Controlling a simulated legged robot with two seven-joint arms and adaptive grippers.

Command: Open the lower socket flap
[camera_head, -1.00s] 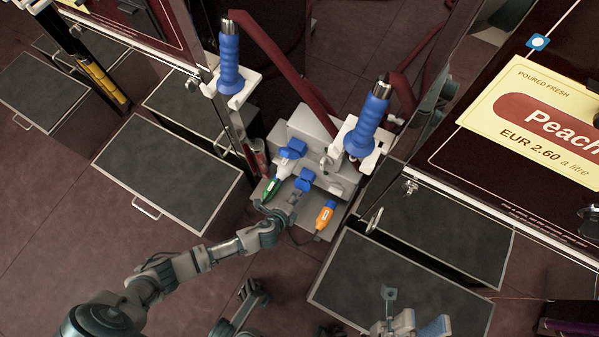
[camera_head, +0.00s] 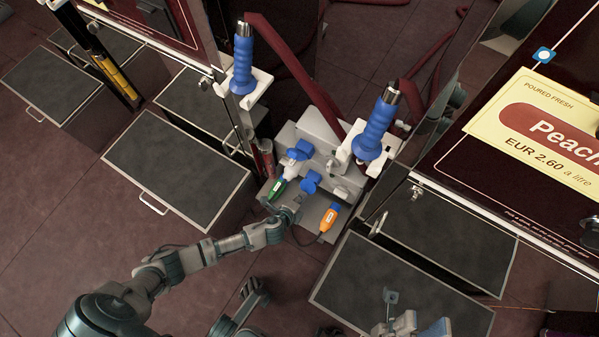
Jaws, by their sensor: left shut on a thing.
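The grey socket box (camera_head: 313,125) stands low in the middle of the view, with two blue flaps on its front. The upper flap (camera_head: 299,150) is beside a white-and-green plug (camera_head: 277,188). The lower flap (camera_head: 310,182) is just right of and below it and sticks out from the box. My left gripper (camera_head: 297,203) is right below the lower flap and looks shut on it; the fingertips are small and partly hidden. My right gripper (camera_head: 408,318) is at the bottom edge, far from the box, and its finger opening is unclear.
An orange plug (camera_head: 328,218) with a dark cable is right of my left gripper. Two blue-handled pump nozzles (camera_head: 242,62) (camera_head: 375,125) stand in white holders on either side above the box. Dark flat panels (camera_head: 177,170) (camera_head: 400,285) lie left and right.

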